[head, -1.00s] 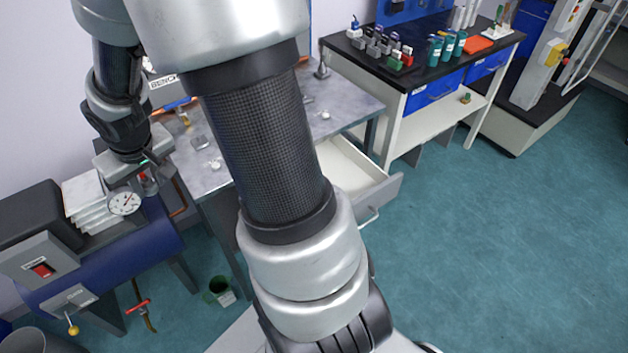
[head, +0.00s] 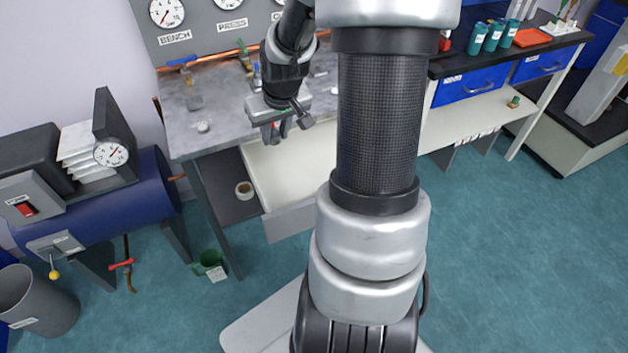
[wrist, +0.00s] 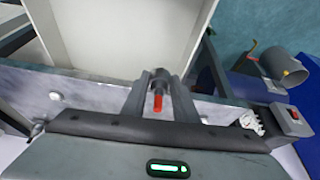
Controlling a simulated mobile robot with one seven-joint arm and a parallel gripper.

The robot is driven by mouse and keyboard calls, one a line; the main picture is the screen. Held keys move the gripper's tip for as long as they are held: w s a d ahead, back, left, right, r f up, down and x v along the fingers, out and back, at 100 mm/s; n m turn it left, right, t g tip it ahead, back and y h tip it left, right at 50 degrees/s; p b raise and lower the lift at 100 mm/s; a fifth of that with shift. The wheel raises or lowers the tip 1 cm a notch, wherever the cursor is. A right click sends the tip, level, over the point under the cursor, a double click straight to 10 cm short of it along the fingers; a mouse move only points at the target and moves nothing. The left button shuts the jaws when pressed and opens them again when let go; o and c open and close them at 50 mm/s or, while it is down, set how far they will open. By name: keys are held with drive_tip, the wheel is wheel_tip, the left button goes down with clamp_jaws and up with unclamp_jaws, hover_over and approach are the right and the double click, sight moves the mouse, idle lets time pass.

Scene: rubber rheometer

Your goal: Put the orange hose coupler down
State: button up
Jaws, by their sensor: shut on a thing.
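My gripper (head: 282,128) is above the bench front edge and the open drawer in the head view, pointing down. In the wrist view my gripper (wrist: 158,92) is shut on the orange hose coupler (wrist: 157,103), a small piece with an orange-red end between the dark fingers. In the head view the coupler is mostly hidden by the fingers. The open drawer (head: 290,185) has a pale, empty-looking inside and also shows in the wrist view (wrist: 110,30). The grey bench top (head: 185,130) lies beside and behind the gripper.
Small knobs and fittings sit on the bench top below a gauge panel (head: 200,40). A blue tank (head: 150,205) with a dial gauge (head: 111,152) stands at left. Floor at right is clear.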

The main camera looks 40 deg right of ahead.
drive_tip(key=b, duration=0.3)
hover_over(306, 175)
drive_tip(key=s+a, duration=0.1)
wheel_tip(306, 175, down, 5)
drive_tip(key=shift+m, duration=0.5)
drive_tip(key=f, duration=0.1)
drive_tip(key=f+b, duration=0.1)
drive_tip(key=f, duration=0.3)
drive_tip(key=shift+s+d+f+b, duration=0.2)
drive_tip(key=shift+s+f+b, duration=0.05)
drive_tip(key=shift+b, duration=0.15)
drive_tip(key=shift+f+b, duration=0.8)
drive_tip(key=shift+f, duration=1.35)
drive_tip(key=shift+f, duration=0.1)
drive_tip(key=o, duration=1.1)
drive_tip(key=shift+c, duration=0.2)
